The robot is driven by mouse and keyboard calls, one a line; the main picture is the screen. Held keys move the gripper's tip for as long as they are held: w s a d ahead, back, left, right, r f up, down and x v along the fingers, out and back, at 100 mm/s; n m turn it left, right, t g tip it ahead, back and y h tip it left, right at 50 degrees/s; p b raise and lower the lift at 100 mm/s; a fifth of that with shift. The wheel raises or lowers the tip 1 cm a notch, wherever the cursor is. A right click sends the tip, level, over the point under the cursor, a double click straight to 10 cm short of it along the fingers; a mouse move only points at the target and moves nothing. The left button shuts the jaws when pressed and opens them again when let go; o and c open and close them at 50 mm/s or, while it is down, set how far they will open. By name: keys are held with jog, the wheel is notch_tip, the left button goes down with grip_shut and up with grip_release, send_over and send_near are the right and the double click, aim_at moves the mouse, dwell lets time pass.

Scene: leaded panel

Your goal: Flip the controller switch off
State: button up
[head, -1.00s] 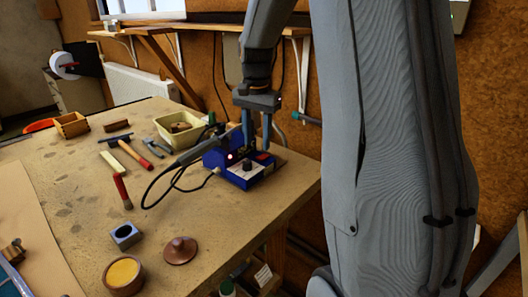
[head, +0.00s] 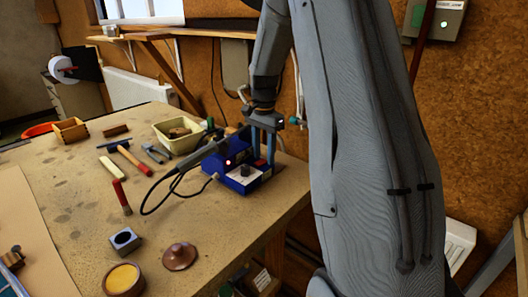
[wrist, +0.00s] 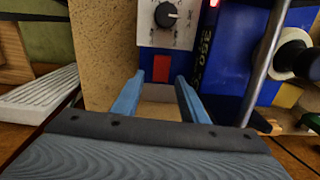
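The controller is a blue box (head: 243,179) on the workbench, with a pale front plate, a black knob (wrist: 166,15) and a lit red lamp (head: 228,162). A red rectangular part (wrist: 162,68), which looks like the switch, sits below the knob in the wrist view. My gripper (head: 263,158) is over the controller's right back part in the head view. In the wrist view my gripper (wrist: 158,92) is open, with its two blue fingers apart on either side of the red part. Nothing is between the fingertips. I cannot tell whether they touch the controller, or the switch's position.
A cream tray (head: 168,143), a red-handled tool (head: 122,197), a grey block (head: 124,240) and a brown lid (head: 179,256) stand on the workbench (head: 75,205). Its middle is mostly clear.

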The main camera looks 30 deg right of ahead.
aim_at(258, 163)
grip_shut()
jog(key=shift+a+t+h+b, duration=0.4)
jog(key=shift+h+b, duration=0.55)
jog(key=shift+h, duration=0.15)
jog(key=shift+s+r+h, duration=0.1)
jog(key=shift+r+h, duration=0.05)
jog(key=shift+h, duration=0.15)
grip_release()
jog(key=shift+r, duration=0.1)
jog(key=b+v, duration=0.2)
jog(key=v, duration=0.5)
jog(key=shift+s+r, duration=0.15)
jog(key=shift+r, duration=0.15)
